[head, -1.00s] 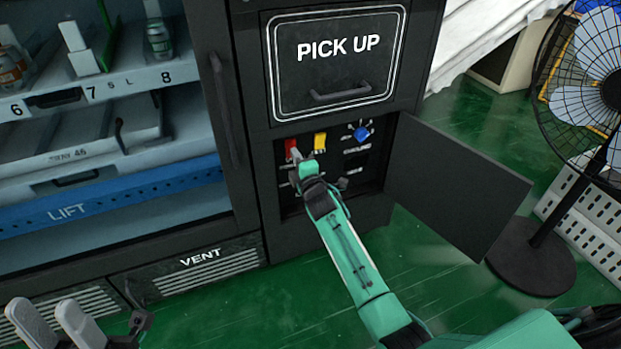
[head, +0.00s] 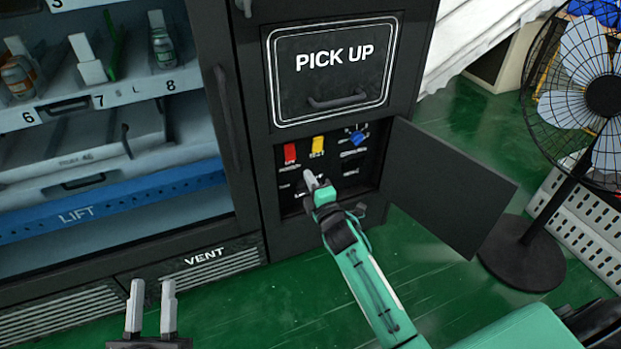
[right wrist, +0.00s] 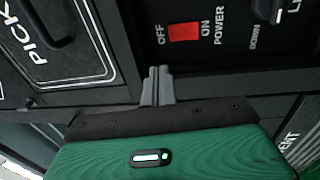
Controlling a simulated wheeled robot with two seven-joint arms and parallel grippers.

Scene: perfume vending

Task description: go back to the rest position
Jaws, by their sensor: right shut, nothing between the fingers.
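My right gripper (head: 311,182) is in front of the open lower compartment of the black vending machine, below its red switch (head: 290,153). In the right wrist view the right gripper (right wrist: 157,72) is shut and empty, with the red power switch (right wrist: 184,32) just beyond its tips, between the OFF and ON labels. I cannot tell exactly how far the tips are from the panel. My left gripper (head: 153,290) is at the lower left in front of the machine, its two fingers apart with nothing between them.
A yellow switch (head: 317,146) and a blue knob (head: 358,137) sit on the same panel. The black compartment door (head: 450,190) stands open to the right. A fan (head: 525,245) stands further right. Green floor (head: 250,310) is clear in front of the machine.

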